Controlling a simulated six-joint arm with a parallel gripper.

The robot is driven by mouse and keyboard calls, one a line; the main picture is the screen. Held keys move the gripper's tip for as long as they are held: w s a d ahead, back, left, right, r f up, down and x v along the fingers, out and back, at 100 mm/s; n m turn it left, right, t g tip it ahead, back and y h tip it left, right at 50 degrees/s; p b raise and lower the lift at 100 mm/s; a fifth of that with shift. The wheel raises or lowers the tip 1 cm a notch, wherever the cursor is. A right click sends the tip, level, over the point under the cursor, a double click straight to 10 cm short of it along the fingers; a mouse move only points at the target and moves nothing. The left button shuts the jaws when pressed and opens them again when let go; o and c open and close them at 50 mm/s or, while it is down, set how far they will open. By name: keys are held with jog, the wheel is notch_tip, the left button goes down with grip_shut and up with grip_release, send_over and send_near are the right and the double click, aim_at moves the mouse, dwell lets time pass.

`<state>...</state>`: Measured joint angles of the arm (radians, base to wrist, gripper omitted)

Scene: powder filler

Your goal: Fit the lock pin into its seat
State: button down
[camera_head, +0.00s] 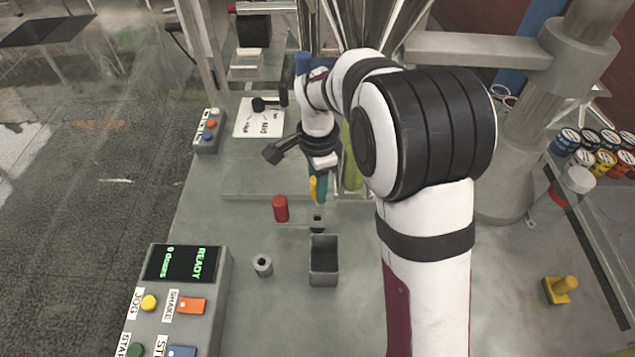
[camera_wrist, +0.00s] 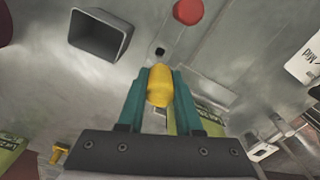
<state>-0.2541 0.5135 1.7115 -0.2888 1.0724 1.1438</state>
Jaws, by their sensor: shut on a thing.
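My gripper (camera_head: 318,192) has teal fingers and points down over the grey worktop in the head view. It is shut on a yellow pin, taken to be the lock pin (camera_head: 313,188). The wrist view shows the pin (camera_wrist: 160,85) between the two fingers (camera_wrist: 160,100), its rounded end facing out. A small dark opening, apparently the seat (camera_head: 317,217), lies just below the fingers in the head view. It also shows just beyond the pin in the wrist view (camera_wrist: 160,51). The pin looks apart from it; the exact height gap cannot be told.
A red cylinder (camera_head: 280,208) stands left of the opening. An open grey bin (camera_head: 323,277) and a small grey ring (camera_head: 262,265) are nearer. The control box (camera_head: 190,300) is at lower left. A yellow knobbed part (camera_head: 560,289) sits at right.

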jog(key=shift+f, duration=4.3)
jog(key=c, duration=0.5)
grip_release()
jog(key=shift+f, duration=0.1)
notch_tip(320, 180, up, 16)
jog(key=shift+f, duration=0.1)
jog(key=s+d+r+n, duration=0.2)
jog(key=s, duration=0.3)
jog(key=s+d+r+n, duration=0.1)
jog(key=s+d+r, duration=0.15)
jog(key=s, duration=0.35)
jog(key=s+d+f+n+y, duration=0.1)
jog(key=s+n, duration=0.4)
jog(key=s, duration=1.1)
notch_tip(320, 180, down, 2)
jog(key=shift+s+d+f+y, duration=0.15)
jog(key=shift+d+y, duration=0.25)
jog(key=shift+d, duration=0.35)
